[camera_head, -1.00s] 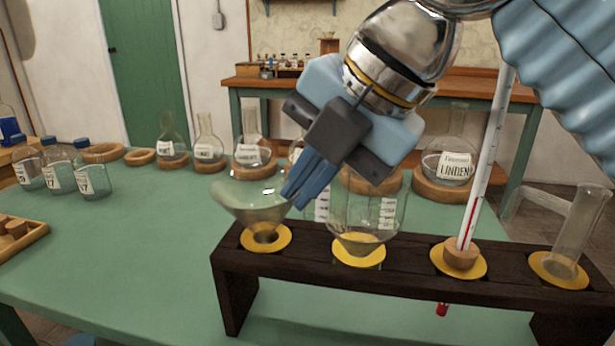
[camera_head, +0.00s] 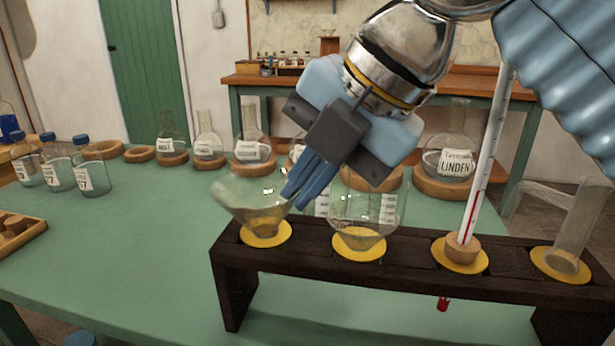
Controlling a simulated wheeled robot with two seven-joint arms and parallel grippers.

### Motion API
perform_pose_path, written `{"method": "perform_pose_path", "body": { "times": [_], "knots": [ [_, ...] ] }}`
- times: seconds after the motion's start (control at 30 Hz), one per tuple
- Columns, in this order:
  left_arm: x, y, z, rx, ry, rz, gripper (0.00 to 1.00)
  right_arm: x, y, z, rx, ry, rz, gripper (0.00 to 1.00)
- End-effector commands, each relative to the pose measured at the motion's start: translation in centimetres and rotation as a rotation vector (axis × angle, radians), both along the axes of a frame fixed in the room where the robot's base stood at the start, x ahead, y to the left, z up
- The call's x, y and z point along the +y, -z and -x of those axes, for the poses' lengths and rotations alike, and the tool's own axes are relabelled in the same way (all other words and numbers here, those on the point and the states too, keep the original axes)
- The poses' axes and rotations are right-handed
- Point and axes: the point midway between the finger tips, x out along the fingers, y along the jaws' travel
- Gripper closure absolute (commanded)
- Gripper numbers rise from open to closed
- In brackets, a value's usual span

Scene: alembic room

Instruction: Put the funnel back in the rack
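The clear glass funnel (camera_head: 240,197) is at the first, leftmost hole of the dark wooden rack (camera_head: 300,262). Its cone is low over that hole's yellow ring and looks tilted. I cannot tell whether its stem is in the hole. My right gripper (camera_head: 302,192) comes down from the upper right, its blue fingers close together at the funnel's right rim. They look shut on it, and the fingers hide part of that rim. A second conical glass piece (camera_head: 358,236) sits in the second hole. My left gripper is out of view.
A thermometer (camera_head: 485,165) in a cork stands in the third hole, and a glass tube (camera_head: 575,235) leans in the fourth. Labelled flasks, including LINDEN (camera_head: 450,163), stand behind the rack. Blue-capped bottles (camera_head: 90,170) stand at left.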

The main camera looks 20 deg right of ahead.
Motion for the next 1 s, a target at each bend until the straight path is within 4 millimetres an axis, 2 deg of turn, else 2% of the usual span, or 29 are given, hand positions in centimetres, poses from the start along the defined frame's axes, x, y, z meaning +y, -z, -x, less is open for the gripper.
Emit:
{"method": "perform_pose_path", "body": {
  "times": [0.67,0.7,0.87,1.0],
  "knots": [
    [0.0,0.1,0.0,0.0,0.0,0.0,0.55,-0.01,0.12,0.0,-0.001,0.0,-0.001,1.0],
    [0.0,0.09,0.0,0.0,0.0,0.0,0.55,-0.01,0.12,0.0,-0.001,0.0,-0.001,0.92],
    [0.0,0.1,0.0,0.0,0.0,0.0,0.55,-0.01,0.12,0.0,0.0,0.0,0.0,0.68],
    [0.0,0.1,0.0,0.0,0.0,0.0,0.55,0.0,0.13,0.0,0.0,0.0,0.0,0.66]
  ]
}}
